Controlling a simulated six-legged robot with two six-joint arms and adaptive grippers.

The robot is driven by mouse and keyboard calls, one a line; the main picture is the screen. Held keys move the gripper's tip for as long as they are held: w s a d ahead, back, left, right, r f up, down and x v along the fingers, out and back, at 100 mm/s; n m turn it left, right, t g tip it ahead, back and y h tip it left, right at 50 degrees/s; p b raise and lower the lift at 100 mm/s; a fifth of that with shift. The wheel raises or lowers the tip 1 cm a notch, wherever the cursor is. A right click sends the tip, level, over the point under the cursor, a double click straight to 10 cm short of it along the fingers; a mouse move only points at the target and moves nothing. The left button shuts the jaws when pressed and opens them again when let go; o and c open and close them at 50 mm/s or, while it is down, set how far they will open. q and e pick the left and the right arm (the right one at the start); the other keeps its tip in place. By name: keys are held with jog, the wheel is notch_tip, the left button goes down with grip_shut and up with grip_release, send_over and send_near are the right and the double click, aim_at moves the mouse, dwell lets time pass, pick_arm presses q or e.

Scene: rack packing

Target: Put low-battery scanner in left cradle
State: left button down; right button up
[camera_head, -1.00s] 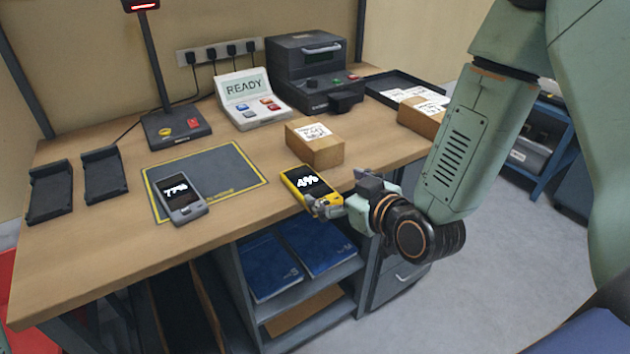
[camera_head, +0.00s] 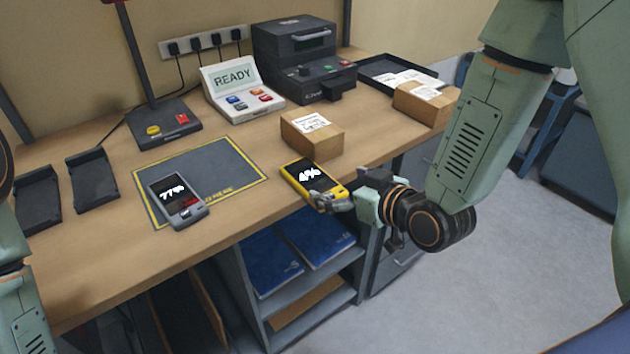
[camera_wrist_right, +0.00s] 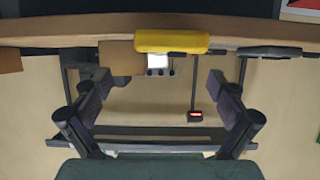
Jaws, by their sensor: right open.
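The yellow scanner (camera_head: 290,177), reading 4%, lies on the workbench near its front edge. My right gripper (camera_head: 335,200) is open at the scanner's near right end. In the right wrist view the yellow scanner (camera_wrist_right: 172,42) shows edge-on, ahead of and between the spread fingers (camera_wrist_right: 160,88), with no grip on it. A grey scanner (camera_head: 174,196) reading 77% lies on the dark mat. The left cradle (camera_head: 38,203) and a second dark cradle (camera_head: 93,180) are empty at the left of the bench. My left arm shows at the left edge; its gripper is out of view.
A cardboard box (camera_head: 312,140) stands just behind the yellow scanner. The yellow-bordered mat (camera_head: 225,165) lies between scanner and cradles. A READY console (camera_head: 240,92), a black printer-like device (camera_head: 305,60) and a post base (camera_head: 165,127) stand behind. Shelves are below the bench.

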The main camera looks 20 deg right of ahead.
aim_at(313, 180)
jog(key=shift+w+a+f, duration=0.2)
jog(key=shift+w+a, duration=0.1)
jog(key=shift+a, duration=0.05)
jog(key=x, duration=0.4)
jog(key=shift+w+a+f+b, duration=0.25)
jog(key=shift+b, duration=0.1)
jog(key=shift+w+a+f, duration=0.1)
jog(key=shift+w, duration=0.15)
jog(key=shift+w+a, duration=0.1)
jog(key=shift+a, duration=0.15)
jog(key=shift+d, duration=0.2)
jog(key=c, duration=0.4)
jog(key=shift+a, duration=0.2)
jog(key=c, duration=0.5)
jog(key=shift+d, duration=0.15)
jog(key=c, duration=0.5)
jog(key=shift+c, duration=1)
